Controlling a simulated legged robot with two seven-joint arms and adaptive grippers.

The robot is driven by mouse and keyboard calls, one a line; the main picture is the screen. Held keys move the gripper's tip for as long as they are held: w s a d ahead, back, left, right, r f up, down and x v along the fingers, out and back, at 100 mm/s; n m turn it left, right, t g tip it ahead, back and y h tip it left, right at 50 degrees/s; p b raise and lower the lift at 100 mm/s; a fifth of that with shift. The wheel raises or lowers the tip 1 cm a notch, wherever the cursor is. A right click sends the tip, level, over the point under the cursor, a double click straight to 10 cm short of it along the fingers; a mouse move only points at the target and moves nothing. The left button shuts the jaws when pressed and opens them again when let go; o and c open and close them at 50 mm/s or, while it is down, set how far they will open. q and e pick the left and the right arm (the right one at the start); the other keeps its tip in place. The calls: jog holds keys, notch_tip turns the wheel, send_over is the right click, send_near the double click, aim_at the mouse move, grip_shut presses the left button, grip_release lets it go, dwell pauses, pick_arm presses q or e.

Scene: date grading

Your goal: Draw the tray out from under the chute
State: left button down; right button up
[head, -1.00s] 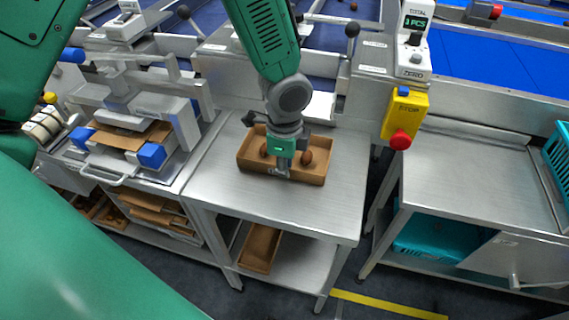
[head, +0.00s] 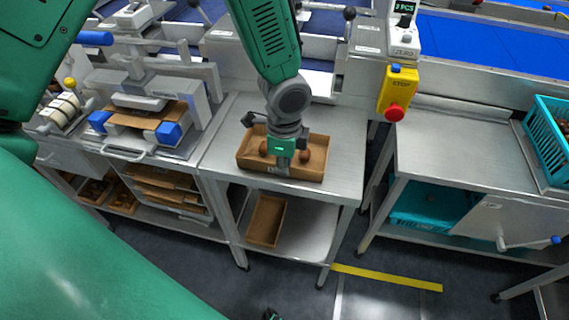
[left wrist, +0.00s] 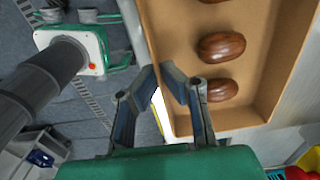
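The brown tray (head: 300,176) sits on the steel table (head: 225,185) in front of the chute (head: 322,86), its front wall near the table's front edge. Brown dates (head: 305,156) lie in it; the left wrist view shows them as glossy brown ovals (left wrist: 222,46). My left gripper (head: 282,168) comes down at the tray's front wall. In the left wrist view its fingers (left wrist: 161,78) close from both sides on the tray wall (left wrist: 155,45), one inside and one outside. The finger tips are partly hidden in the head view.
An empty brown tray (head: 266,222) lies on the shelf below. A yellow stop box (head: 397,90) with a red button stands right of the chute. A press-like device (head: 140,105) stands left, another steel table (head: 460,150) right.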

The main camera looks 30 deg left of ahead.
pick_arm(q)
jog(key=shift+w+f, duration=0.1)
jog(key=c, duration=1.6)
grip_release()
jog(key=shift+c, duration=0.2)
jog(key=shift+r, duration=0.4)
notch_tip(320, 180, up, 11)
jog(key=shift+a, duration=0.1)
